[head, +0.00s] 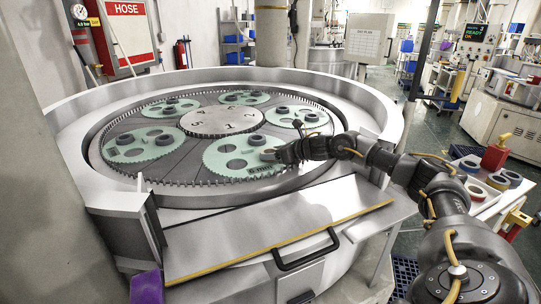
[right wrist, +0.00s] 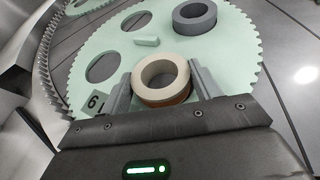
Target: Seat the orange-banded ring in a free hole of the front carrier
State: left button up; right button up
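The orange-banded ring (right wrist: 152,69) has a cream top and an orange-brown band low on its side. It sits between the two fingers of my right gripper (right wrist: 162,88), which press against its sides. The ring is over the front carrier (right wrist: 245,52), a pale green toothed disc marked 6, also in the head view (head: 215,160). I cannot tell whether it is in a hole or just above one. Two open holes (right wrist: 103,67) show to its left; a grey ring (right wrist: 194,18) occupies another. In the head view my right gripper (head: 272,154) reaches the carrier's right part. My left gripper is out of view.
A small pale block (right wrist: 147,41) lies on the carrier. Other green carriers (head: 140,145) with dark rings surround the numbered centre disc (head: 222,121). A raised metal rim (head: 75,165) encloses the plate. A side tray (head: 482,195) at right holds several rings.

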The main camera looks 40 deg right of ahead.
jog(key=c, duration=0.3)
jog(key=shift+d+r, duration=0.1)
jog(key=shift+r, duration=0.1)
